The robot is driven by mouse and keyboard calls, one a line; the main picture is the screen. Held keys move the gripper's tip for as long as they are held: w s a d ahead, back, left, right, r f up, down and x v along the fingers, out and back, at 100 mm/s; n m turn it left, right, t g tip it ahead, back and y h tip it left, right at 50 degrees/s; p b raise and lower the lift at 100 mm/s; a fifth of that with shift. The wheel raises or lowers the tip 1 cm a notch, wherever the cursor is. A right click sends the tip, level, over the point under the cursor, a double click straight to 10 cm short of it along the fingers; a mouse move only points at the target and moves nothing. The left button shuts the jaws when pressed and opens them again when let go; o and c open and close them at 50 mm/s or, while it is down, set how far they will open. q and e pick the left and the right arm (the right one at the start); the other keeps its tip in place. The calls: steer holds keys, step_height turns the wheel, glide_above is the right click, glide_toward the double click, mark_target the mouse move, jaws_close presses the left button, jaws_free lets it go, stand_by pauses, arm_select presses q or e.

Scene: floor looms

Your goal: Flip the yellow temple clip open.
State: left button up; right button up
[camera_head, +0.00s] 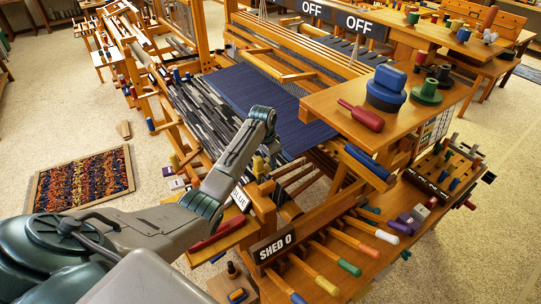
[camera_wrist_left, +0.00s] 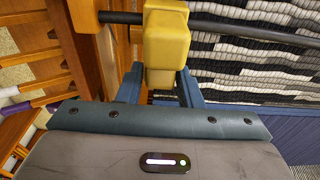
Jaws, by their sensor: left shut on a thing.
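The yellow temple clip (camera_wrist_left: 166,38) sits across a dark rod (camera_wrist_left: 230,26) beside the striped woven cloth in the left wrist view. It is a blocky yellow piece with a narrower lower part. My left gripper (camera_wrist_left: 160,92) has a blue finger on either side of that lower part and is shut on it. In the head view the clip (camera_head: 258,165) is a small yellow spot at the loom's near side, just below the bend of my left arm. The fingertips are hard to make out there. My right gripper is not in view.
The loom's wooden frame (camera_wrist_left: 88,40) stands close to the clip's left. The striped cloth (camera_head: 205,110) and blue cloth (camera_head: 265,105) lie behind. A SHED 0 sign (camera_head: 272,246) and several colour-tipped levers are in front. A bench with spools (camera_head: 385,88) stands at right.

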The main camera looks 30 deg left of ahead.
arm_select(q)
steer(key=shift+s+a+r+t+h+p, duration=0.3)
steer(key=shift+s+t+p, duration=0.2)
steer(key=shift+t, duration=0.6)
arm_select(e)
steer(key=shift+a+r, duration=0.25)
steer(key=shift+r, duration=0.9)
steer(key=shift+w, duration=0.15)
arm_select(q)
steer(key=o, duration=0.8)
steer(key=shift+s, duration=0.1)
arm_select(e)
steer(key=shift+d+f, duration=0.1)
arm_select(q)
steer(key=shift+a+r, duration=0.1)
steer(key=shift+r, duration=0.25)
steer(key=b+v, duration=0.3)
steer(key=v, duration=0.5)
steer(key=shift+s+a+r, duration=0.15)
steer(key=shift+s+r, duration=0.3)
steer(key=shift+r, duration=0.45)
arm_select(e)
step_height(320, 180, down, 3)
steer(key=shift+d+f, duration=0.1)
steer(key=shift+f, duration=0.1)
